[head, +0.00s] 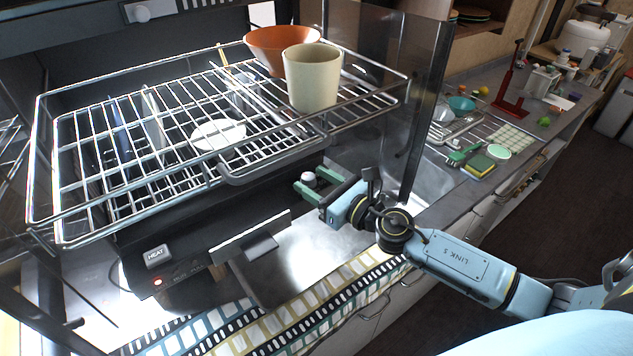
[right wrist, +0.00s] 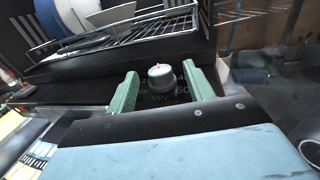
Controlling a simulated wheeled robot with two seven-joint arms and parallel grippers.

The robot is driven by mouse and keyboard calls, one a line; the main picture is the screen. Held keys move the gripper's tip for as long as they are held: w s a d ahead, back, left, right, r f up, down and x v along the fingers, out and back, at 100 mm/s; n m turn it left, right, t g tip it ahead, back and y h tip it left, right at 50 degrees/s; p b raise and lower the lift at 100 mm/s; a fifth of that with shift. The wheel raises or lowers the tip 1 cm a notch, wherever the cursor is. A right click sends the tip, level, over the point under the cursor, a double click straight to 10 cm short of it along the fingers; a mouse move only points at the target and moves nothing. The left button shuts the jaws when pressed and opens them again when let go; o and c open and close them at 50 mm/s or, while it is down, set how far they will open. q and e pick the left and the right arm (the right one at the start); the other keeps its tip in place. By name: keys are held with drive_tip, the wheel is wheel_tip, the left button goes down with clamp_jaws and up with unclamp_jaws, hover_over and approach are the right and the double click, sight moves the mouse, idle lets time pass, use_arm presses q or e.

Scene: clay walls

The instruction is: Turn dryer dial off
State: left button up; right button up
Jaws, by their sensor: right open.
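The dish dryer (head: 190,205) is a dark unit below a wire rack. Its round pale dial (head: 309,178) is at the right end of its front and also shows in the right wrist view (right wrist: 161,77), with a small red mark on top. Numbers and lettering show on the dark panel beside it. My right gripper (head: 307,184) is open, its two green fingers on either side of the dial. In the right wrist view the dial is between the fingertips, with visible gaps; I cannot tell whether either finger touches it. My left gripper is not in view.
The wire rack (head: 270,160) above holds an orange bowl (head: 280,45), a cream cup (head: 313,78) and a white dish (head: 217,134). A HEAT switch (head: 157,256) and a lit red light (head: 157,282) are at the dryer's left. A metal post (head: 425,110) stands right of my gripper.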

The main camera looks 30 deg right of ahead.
drive_tip(key=shift+r, duration=0.1)
use_arm(q)
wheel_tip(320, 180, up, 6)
drive_tip(key=p, duration=0.6)
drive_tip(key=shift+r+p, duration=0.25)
drive_tip(key=shift+p, duration=0.05)
use_arm(e)
wheel_tip(320, 180, up, 10)
